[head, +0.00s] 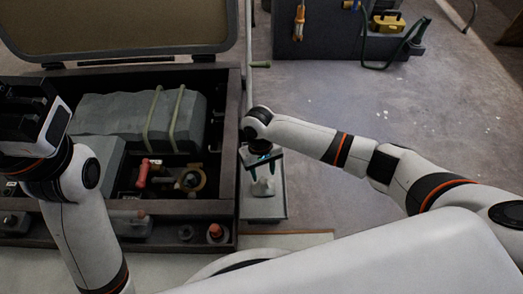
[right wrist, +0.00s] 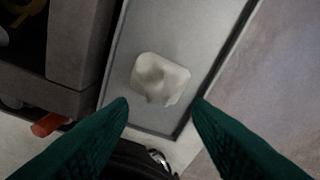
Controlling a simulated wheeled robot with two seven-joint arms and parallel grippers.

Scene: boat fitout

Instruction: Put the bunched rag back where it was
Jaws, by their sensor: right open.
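The bunched rag (head: 263,187) is a small whitish crumpled cloth. It lies on a narrow grey tray (head: 266,209) beside the right wall of the dark open case. In the right wrist view the rag (right wrist: 159,79) rests on the tray's grey surface (right wrist: 190,30), ahead of and between my green fingertips. My right gripper (head: 262,163) points down over the tray, and its fingers (right wrist: 160,104) are spread with nothing between them. My left gripper (head: 25,115) is at the left edge over the case; its fingers are not clearly shown.
The open case (head: 228,150) holds a grey strapped bundle (head: 140,113), a red-handled tool (head: 143,173) and a round brass-coloured part (head: 190,179). A red-capped item (head: 216,233) stands in its front right corner. A grey bin (head: 330,35) stands at the back.

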